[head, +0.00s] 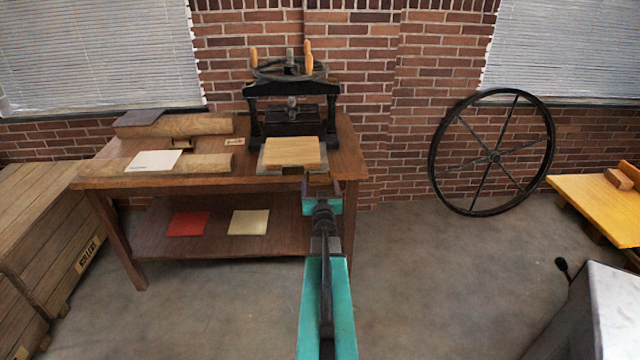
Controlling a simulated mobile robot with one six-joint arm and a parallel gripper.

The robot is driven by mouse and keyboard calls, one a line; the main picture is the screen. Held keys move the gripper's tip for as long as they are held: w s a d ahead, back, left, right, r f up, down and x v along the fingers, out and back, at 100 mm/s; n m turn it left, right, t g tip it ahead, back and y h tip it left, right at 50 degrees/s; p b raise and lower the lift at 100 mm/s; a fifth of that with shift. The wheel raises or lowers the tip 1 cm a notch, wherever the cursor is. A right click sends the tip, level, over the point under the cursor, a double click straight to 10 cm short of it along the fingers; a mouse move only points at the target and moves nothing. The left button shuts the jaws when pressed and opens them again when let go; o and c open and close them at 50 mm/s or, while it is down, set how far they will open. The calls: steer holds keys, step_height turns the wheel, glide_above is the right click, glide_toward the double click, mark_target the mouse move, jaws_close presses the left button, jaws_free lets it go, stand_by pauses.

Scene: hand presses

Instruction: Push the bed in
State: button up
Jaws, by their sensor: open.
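A black hand press (290,100) with a wheel and wooden handles on top stands at the back right of a brown table. Its bed (262,162), a grey plate with a light wooden board (292,151) on it, sticks out at the front of the press, towards me. My gripper (321,180) is just in front of the bed's front edge, at its right part, with my teal arm reaching up to it from below. The gripper is open and looks empty. I cannot tell whether its fingers touch the bed.
On the table's left lie paper-wrapped stacks (190,125) and a white sheet (154,161). A red sheet (188,223) and a cream sheet (248,222) lie on the lower shelf. Wooden crates (45,225) stand at left, a large spoked wheel (492,155) at right.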

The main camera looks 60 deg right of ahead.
steer(key=shift+w+d, duration=0.15)
steer(key=shift+d, duration=0.05)
steer(key=c, duration=1.2)
steer(key=b+x, duration=0.2)
steer(key=x, duration=2.5)
steer(key=shift+s+d+b, duration=0.15)
steer(key=shift+s+b, duration=0.1)
steer(key=shift+b, duration=0.05)
steer(key=shift+c, duration=0.2)
steer(key=shift+o, duration=0.2)
steer(key=shift+w+d+r, duration=0.1)
steer(key=shift+d+r, duration=0.05)
steer(key=shift+d, duration=0.05)
steer(key=o, duration=1.2)
steer(key=shift+d, duration=0.1)
steer(key=shift+w, duration=0.1)
